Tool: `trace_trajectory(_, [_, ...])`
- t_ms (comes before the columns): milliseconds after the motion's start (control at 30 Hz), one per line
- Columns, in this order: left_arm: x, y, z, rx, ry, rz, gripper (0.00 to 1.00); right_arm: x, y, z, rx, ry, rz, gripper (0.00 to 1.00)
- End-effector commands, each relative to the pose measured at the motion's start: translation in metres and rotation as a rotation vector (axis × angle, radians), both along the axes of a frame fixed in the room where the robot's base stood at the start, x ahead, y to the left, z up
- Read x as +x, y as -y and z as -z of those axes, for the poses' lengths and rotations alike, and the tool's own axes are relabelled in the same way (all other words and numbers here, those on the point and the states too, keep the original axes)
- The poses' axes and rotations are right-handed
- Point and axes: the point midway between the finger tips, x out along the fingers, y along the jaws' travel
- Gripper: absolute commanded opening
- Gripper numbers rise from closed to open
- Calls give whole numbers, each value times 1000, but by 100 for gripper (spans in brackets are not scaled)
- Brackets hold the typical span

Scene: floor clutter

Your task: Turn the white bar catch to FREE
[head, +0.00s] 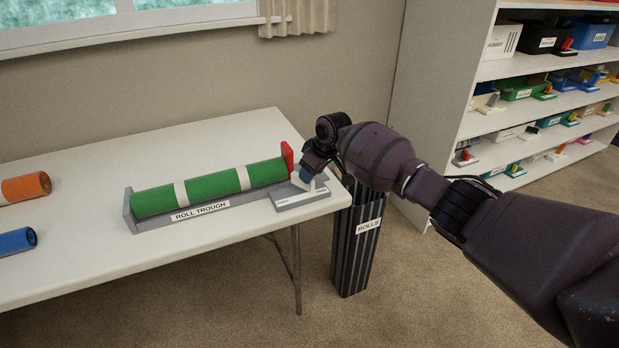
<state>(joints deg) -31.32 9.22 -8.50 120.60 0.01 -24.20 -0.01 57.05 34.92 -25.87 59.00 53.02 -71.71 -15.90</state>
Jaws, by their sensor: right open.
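The white bar catch (301,181) stands on a grey block (302,198) at the right end of the roll trough (127,212), on the white table. The block's top carries small labels at its two ends, too small to read surely. My right gripper (307,172) is at the catch, coming from the upper right, and its fingers partly hide the catch. It is open; I cannot tell whether it touches the catch. A red upright plate (287,157) stands just left of the gripper, at the end of the green roll (210,187). My left gripper is not in view.
A dark ribbed bin labelled ROLLS (352,251) stands on the floor by the table's right end. An orange roll (27,187) and a blue roll (16,240) lie at the left. A white shelf (480,124) with several boxes stands at the right. The table's front middle is clear.

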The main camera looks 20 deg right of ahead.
Motion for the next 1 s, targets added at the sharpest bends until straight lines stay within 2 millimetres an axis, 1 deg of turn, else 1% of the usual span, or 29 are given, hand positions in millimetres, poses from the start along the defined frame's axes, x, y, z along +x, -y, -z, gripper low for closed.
trace_trajectory(33, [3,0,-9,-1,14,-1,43,-3,3,-18,0,7,1,45])
trace_trajectory(100, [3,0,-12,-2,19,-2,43,-7,5,-29,0,8,0,45])
trace_trajectory(200, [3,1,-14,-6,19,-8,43,-13,9,-42,-2,6,-1,45])
trace_trajectory(333, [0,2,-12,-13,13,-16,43,-18,11,-54,-2,2,-1,45])
trace_trajectory(500, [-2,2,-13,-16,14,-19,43,-21,13,-61,-1,0,0,45])
trace_trajectory(733, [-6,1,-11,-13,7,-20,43,-22,14,-60,-1,-2,0,45])
trace_trajectory(1000, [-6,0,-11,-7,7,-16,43,-22,13,-60,-1,-2,1,45])
